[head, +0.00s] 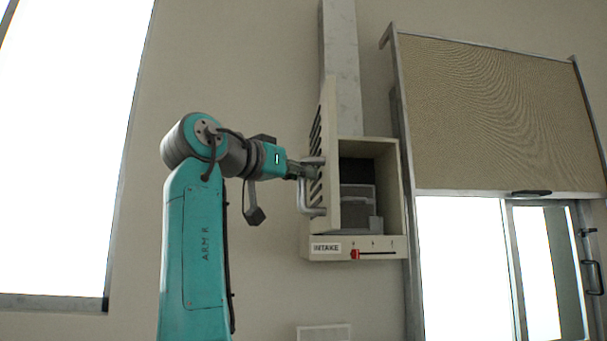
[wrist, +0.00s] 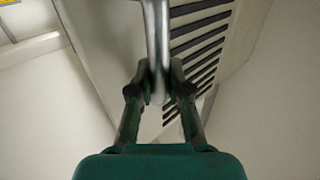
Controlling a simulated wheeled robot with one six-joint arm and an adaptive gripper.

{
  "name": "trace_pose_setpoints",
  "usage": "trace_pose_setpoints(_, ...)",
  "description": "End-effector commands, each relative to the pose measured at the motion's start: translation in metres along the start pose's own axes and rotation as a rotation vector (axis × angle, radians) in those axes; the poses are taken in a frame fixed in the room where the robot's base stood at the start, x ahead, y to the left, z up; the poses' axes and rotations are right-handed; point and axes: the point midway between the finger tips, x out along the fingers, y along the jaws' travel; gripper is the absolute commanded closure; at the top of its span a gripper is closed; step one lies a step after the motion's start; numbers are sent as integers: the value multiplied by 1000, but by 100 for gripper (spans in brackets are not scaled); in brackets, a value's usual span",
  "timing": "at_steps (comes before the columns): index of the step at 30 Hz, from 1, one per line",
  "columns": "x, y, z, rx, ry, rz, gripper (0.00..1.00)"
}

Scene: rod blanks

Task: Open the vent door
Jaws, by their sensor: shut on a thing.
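The vent door (head: 328,160) is a pale louvred panel on the front of the intake box (head: 403,200). It stands swung open at its left side, seen nearly edge-on, and the box interior shows beside it. Its handle (head: 311,211) is a grey metal bar on the door's left face. My gripper (head: 305,170) is shut on the handle's upper part. In the wrist view the handle (wrist: 157,35) runs down between the fingers of my gripper (wrist: 160,80), with the dark louvres of the door (wrist: 205,40) behind it. The fingertips partly hide the bar.
A slider with a red knob (head: 355,254) sits under the box beside an INTAKE label (head: 326,247). A duct (head: 342,70) rises above the box. A shutter frame (head: 400,120) with a tan blind (head: 490,115) stands close on the right. Bare wall lies left of the door.

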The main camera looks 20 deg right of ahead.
Motion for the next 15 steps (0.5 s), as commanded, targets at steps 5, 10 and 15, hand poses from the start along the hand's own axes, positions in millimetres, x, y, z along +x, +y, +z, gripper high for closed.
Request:
trace_pose_setpoints(5, 0, 0, 0, 0, 0, -1, 58)
trace_pose_setpoints(10, 0, 0, 0, 0, 0, -1, 57)
trace_pose_setpoints(15, -2, 0, 0, 0, 0, -1, 57)
